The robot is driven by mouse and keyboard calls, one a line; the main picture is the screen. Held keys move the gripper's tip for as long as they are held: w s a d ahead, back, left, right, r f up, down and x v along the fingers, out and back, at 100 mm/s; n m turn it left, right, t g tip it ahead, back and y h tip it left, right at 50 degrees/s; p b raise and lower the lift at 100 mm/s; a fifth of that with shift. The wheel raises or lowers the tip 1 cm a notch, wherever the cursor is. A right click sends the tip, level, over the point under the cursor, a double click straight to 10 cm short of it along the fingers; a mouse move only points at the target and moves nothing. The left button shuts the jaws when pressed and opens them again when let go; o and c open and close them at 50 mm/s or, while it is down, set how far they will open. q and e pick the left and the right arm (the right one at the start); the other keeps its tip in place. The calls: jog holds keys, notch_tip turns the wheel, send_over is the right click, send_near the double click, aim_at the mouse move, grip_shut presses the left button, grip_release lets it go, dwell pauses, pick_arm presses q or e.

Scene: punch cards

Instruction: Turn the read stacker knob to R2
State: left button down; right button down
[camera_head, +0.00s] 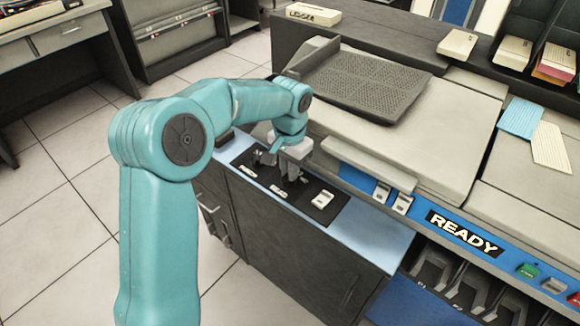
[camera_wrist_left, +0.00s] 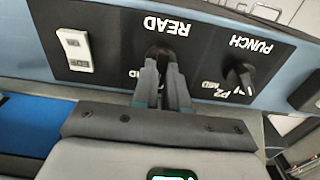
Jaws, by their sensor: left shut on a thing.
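The read stacker knob (camera_wrist_left: 158,51) is a small dark knob on a black panel, beside the white word READ, which appears upside down in the left wrist view. My left gripper (camera_wrist_left: 161,68) is shut on this knob, one grey finger on each side. The fingers hide most of the knob and the position marks around it, so its setting cannot be read. In the head view my left gripper (camera_head: 283,168) reaches down onto the black panel (camera_head: 308,207) and covers the knob. My right gripper is in neither view.
A similar black PUNCH knob (camera_wrist_left: 239,74) stands beside it. A white switch (camera_wrist_left: 76,50) is on the other side. The machine's READY light (camera_head: 463,233) and a dark tray (camera_head: 360,85) lie beyond the panel.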

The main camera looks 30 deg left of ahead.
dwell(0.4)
pick_arm(q)
jog(key=c, duration=1.2)
grip_release()
jog(key=shift+o, duration=0.2)
notch_tip(320, 180, up, 16)
jog(key=p, duration=0.3)
jog(key=shift+r+p, duration=0.25)
jog(key=shift+p, duration=0.15)
